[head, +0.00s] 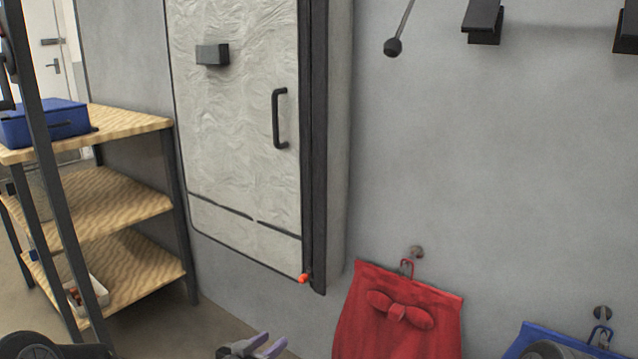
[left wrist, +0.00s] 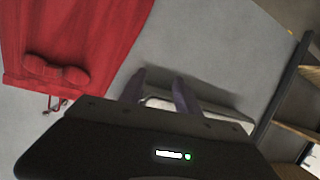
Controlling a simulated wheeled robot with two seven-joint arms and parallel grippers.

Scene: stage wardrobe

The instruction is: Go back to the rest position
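My left gripper (head: 264,348) is low in the head view, near the bottom edge, with its two purple fingers apart. In the left wrist view its fingers (left wrist: 160,92) stand apart with nothing between them. It is below the white wall cabinet (head: 236,130) and to the left of a red garment with a bow (head: 400,325). My right gripper does not show; a dark rounded part at the bottom right edge may belong to my right arm.
A wooden shelf unit (head: 125,123) with a blue case (head: 45,122) stands at the left. A blue garment (head: 560,338) hangs at the lower right. The red garment also shows in the left wrist view (left wrist: 85,40). Dark brackets (head: 484,20) project from the upper wall.

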